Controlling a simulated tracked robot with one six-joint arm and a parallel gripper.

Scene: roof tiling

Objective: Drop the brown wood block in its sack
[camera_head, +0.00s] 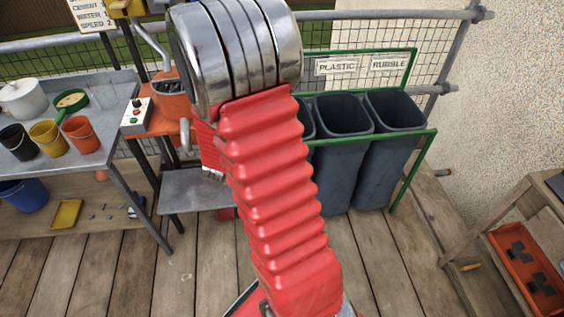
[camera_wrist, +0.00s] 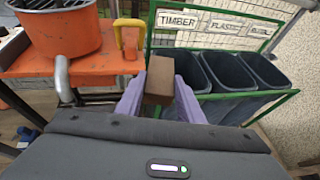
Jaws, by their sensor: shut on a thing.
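The brown wood block (camera_wrist: 159,79) is held between the purple fingers of my gripper (camera_wrist: 159,92) in the wrist view. My gripper is shut on it. Behind the block stands the dark sack (camera_wrist: 188,66) under the sign "TIMBER" (camera_wrist: 177,20); the block and right finger hide part of it. The block appears in front of that sack's left side, and I cannot tell its height over the rim. In the head view my red arm hides the gripper, the block and most of the timber sack.
The plastic sack (camera_head: 341,117) and rubble sack (camera_head: 394,112) stand right of it in a green frame (camera_head: 425,142). An orange bench with an orange bucket (camera_wrist: 60,30) and a yellow-handled tool (camera_wrist: 129,36) is to the left. A bench (camera_head: 543,222) stands at right.

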